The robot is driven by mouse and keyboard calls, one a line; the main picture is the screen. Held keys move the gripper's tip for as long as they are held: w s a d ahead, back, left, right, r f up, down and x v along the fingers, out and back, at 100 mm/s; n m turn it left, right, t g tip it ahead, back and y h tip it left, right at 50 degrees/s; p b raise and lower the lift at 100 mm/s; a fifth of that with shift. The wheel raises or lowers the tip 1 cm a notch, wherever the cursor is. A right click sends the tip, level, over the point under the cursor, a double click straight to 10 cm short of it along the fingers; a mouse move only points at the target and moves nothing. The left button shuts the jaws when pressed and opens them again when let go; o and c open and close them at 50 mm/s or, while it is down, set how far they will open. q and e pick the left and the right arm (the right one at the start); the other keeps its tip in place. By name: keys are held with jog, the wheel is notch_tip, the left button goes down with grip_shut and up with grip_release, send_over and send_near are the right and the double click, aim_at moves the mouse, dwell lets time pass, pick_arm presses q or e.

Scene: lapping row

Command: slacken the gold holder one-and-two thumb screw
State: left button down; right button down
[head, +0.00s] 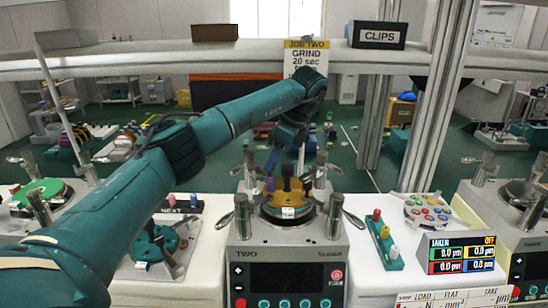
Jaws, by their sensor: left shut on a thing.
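The gold holder (287,198) sits on the round plate of the machine marked TWO, at the middle of the head view. A white tag is on its front. A small gold upright part (287,171), which looks like its thumb screw, stands at its top. My left arm reaches in from the left, and my left gripper (286,168) points down over the holder. It is shut on the gold upright part; the fingertips are small and partly hidden, so which screw it is cannot be read. My right gripper is not in view.
Metal clamp posts (335,215) stand around the plate on machine TWO. To the right are a green rack of coloured pegs (384,240), a round tray of coloured pieces (428,212) and a readout (461,253). A teal fixture (157,245) stands left. A rail crosses behind.

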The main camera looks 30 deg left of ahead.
pick_arm(q)
jog(key=c, duration=1.6)
grip_release()
jog(key=shift+r, duration=0.1)
jog(key=v, duration=1.3)
jog(key=shift+d+r, duration=0.1)
jog(key=shift+d, duration=0.05)
